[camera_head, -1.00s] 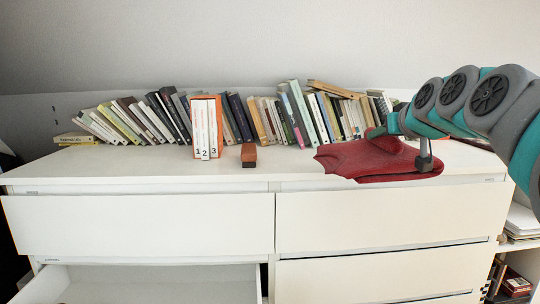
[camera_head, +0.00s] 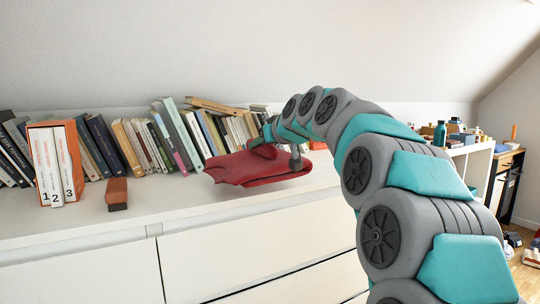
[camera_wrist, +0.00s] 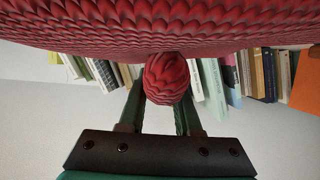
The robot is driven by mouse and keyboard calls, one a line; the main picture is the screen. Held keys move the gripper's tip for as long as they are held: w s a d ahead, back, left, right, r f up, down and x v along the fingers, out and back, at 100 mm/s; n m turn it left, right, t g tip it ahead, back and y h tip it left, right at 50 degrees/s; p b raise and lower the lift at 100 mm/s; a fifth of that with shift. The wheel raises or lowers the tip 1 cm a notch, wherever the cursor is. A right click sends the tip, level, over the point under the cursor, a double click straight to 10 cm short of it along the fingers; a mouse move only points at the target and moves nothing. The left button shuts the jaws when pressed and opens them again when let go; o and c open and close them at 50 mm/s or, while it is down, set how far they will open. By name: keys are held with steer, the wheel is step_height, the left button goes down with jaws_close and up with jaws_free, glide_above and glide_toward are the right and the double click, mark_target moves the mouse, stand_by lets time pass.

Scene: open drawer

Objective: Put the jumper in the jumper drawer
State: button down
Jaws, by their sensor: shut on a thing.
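The open drawer is out of view now.
A leaning row of books (camera_head: 170,130) lines the back of the dresser. An orange box file (camera_head: 55,165) and a small brown block (camera_head: 117,193) stand on the left. A shelf with clutter (camera_head: 470,160) is at the right. The dresser front has closed drawers (camera_head: 255,240).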

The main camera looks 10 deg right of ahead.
steer(key=w+d, duration=0.1)
steer(key=w, duration=0.1)
steer(key=w+d, duration=0.2)
steer(key=w, duration=0.1)
steer(key=w+d+f, duration=0.1)
steer(key=w+d, duration=0.1)
steer(key=w, duration=0.1)
steer(key=shift+d, duration=0.1)
steer(key=shift+f, duration=1.7)
steer(key=shift+f, duration=0.15)
steer(key=c, duration=0.6)
jaws_free()
steer(key=shift+s, duration=0.15)
